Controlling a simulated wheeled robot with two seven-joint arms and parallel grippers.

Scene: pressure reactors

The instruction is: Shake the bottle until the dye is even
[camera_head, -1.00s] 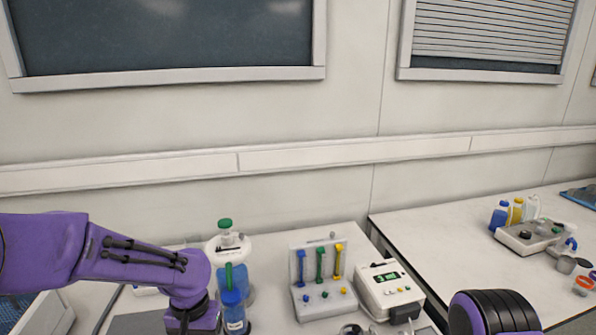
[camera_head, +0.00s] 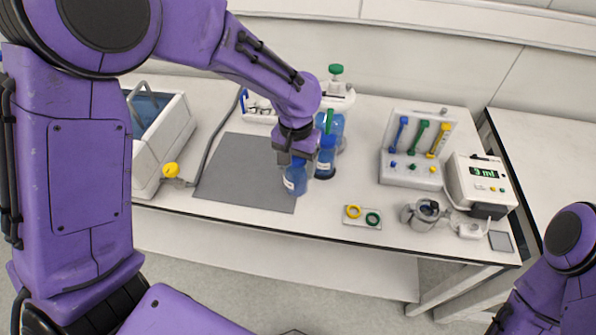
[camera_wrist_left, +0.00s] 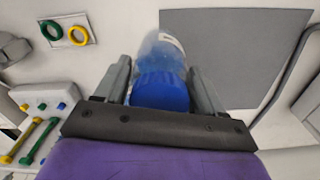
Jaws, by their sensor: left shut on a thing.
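My left gripper (camera_head: 292,158) is shut on a clear bottle with a blue cap and blue contents (camera_head: 294,178). The bottle is upright over or near the right edge of the grey mat (camera_head: 240,172); I cannot tell whether its base touches anything. In the left wrist view, the left gripper (camera_wrist_left: 162,88) has a finger on each side of the blue cap, and the bottle body (camera_wrist_left: 160,48) shows beyond it. How evenly the dye is spread is too small to tell. My right gripper is out of view.
A rack with coloured handles (camera_head: 412,168) and a box with a "3 ml" display (camera_head: 482,178) stand right. A bath (camera_head: 160,135) stands left.

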